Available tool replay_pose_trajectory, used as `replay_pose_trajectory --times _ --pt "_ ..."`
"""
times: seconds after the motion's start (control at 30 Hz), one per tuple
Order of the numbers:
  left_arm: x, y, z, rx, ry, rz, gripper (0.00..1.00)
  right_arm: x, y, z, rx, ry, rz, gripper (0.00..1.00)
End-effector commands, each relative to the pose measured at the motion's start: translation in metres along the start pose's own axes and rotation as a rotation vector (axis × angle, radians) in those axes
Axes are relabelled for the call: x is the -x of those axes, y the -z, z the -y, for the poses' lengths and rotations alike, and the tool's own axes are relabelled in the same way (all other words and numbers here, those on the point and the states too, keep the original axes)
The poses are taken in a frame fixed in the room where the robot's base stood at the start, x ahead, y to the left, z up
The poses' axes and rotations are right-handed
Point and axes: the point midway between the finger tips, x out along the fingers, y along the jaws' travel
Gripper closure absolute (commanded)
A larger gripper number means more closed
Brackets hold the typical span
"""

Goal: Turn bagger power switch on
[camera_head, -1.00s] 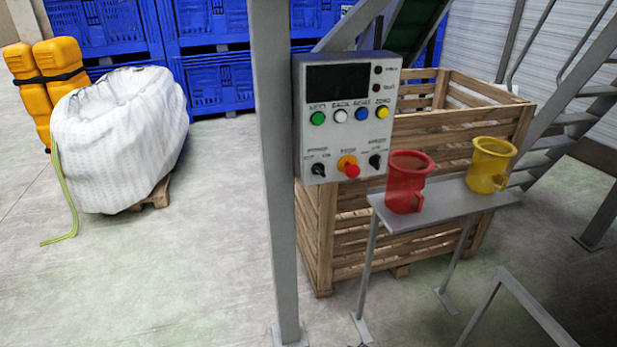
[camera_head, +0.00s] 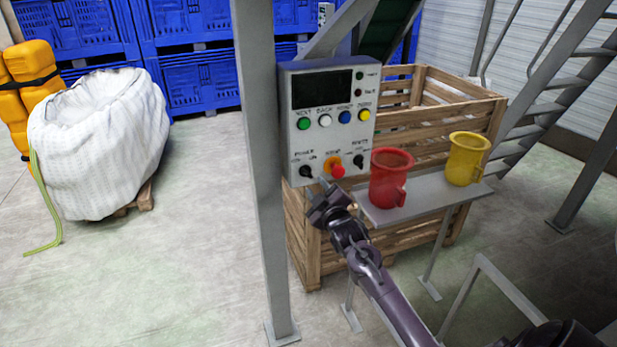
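The bagger control box (camera_head: 325,120) is a light grey panel fixed to a grey post. It has a dark screen, a row of green, white, blue and yellow buttons, and a red stop button (camera_head: 337,170). The power switch (camera_head: 306,172) is a black knob at the lower left, under the word POWER. My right gripper (camera_head: 326,188) is just below the panel's lower edge, slightly right of the power switch, its tip pointing up toward it. Whether it touches the panel, and whether its fingers are apart, is too small to tell. My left gripper is out of view.
A red mug (camera_head: 390,178) and a yellow mug (camera_head: 466,158) stand on a narrow grey shelf (camera_head: 425,199) right of my gripper. A wooden crate (camera_head: 440,110) is behind. The grey post (camera_head: 262,200) is left of the panel. Open floor lies further left.

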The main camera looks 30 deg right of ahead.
Motion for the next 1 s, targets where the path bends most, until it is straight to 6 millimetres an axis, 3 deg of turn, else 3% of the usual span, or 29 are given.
replay_pose_trajectory --times 0.33,0.77,1.0 --pt "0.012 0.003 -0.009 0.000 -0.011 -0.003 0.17 -0.047 0.001 -0.001 -0.002 -0.001 0.001 0.68" --pt "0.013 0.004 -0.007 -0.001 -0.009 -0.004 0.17 -0.056 0.000 0.001 -0.001 0.001 0.000 0.68" --pt "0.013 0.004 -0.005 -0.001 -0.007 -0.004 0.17 -0.056 0.000 0.001 -0.001 0.001 0.000 0.97"
